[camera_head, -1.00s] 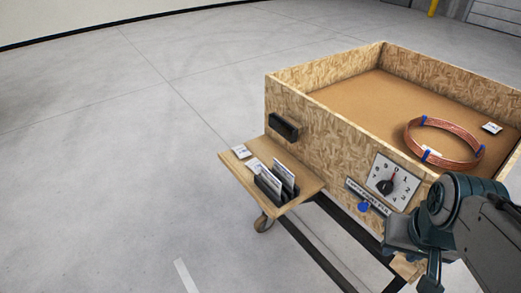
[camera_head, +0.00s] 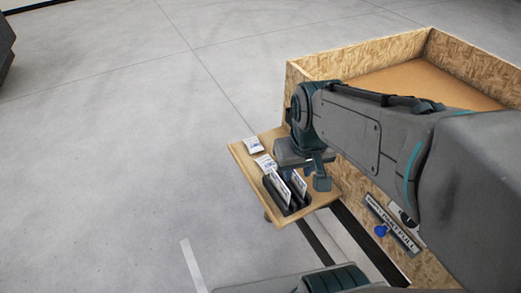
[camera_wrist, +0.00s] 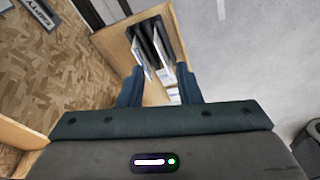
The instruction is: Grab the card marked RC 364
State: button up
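Two white cards stand upright in a dark slotted holder (camera_head: 293,209) on a wooden side shelf (camera_head: 240,163): a left card (camera_head: 279,187) and a right card (camera_head: 299,184). Two more cards lie flat on the shelf, one farther back (camera_head: 253,145) and one nearer the holder (camera_head: 265,162). The print is too small to read, so I cannot tell which is RC 364.
The chipboard crate (camera_head: 470,62) stands right of the shelf, partly hidden by my arm. In the wrist view, a plate reading EMPTY (camera_wrist: 40,12) is on the crate wall. Open floor lies left of the shelf.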

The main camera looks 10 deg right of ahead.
jog(key=w+f+n+g+p, duration=0.2)
jog(key=w+f+n+p, duration=0.15)
jog(key=w, duration=0.65)
send_near(280, 179)
notch_tip(280, 179, down, 5)
jog(key=shift+w+f, duration=0.15)
jog(key=shift+f, duration=2.65)
grip_shut()
